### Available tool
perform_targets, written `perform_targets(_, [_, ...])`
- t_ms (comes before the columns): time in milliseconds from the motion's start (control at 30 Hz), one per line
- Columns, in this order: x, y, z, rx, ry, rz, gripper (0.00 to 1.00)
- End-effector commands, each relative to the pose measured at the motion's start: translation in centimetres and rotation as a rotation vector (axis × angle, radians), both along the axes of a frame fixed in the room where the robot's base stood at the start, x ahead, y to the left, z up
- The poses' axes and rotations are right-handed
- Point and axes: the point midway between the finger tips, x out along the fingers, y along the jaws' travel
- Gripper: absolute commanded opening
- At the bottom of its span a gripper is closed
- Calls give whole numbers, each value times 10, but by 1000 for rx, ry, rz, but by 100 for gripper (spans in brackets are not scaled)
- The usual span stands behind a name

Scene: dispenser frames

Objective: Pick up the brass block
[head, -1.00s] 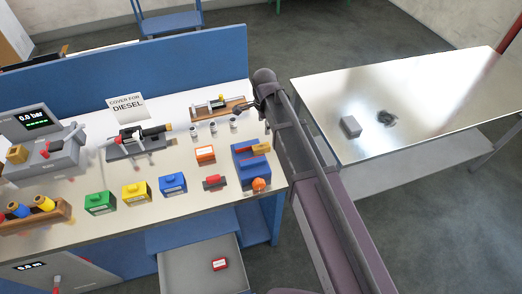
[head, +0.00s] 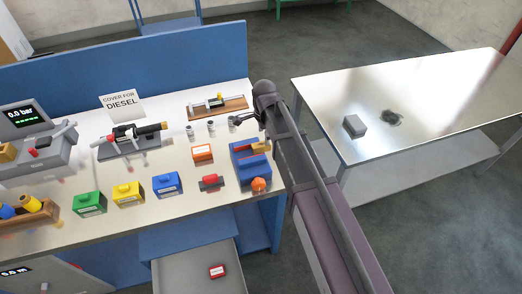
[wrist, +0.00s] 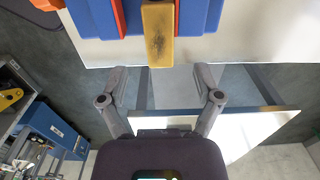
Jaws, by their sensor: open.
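The brass block (wrist: 158,32) sits between the jaws of a blue and orange vise (wrist: 200,18) at the top of the wrist view, its near end sticking out past the jaws. In the head view the block (head: 260,147) shows small on the blue vise (head: 247,163) at the bench's right end. My gripper (wrist: 160,77) is open and empty. Its two fingers are spread to either side of the block's line, a little short of its near end and apart from it. In the head view my gripper (head: 246,118) is a dark shape beyond the vise, partly hidden by my arm.
A syringe-like device on a wooden base (head: 217,106) lies behind. A metal table (head: 430,90) stands right, mostly clear.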

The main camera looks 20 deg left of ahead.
Motion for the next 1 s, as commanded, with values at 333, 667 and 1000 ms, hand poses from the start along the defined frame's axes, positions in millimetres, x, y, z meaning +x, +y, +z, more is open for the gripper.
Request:
perform_targets(333, [0, 0, -2, 0, 0, 0, 83])
perform_targets(667, [0, 0, -11, 0, 0, 0, 83])
perform_targets(1000, [0, 0, -37, 0, 0, 0, 83])
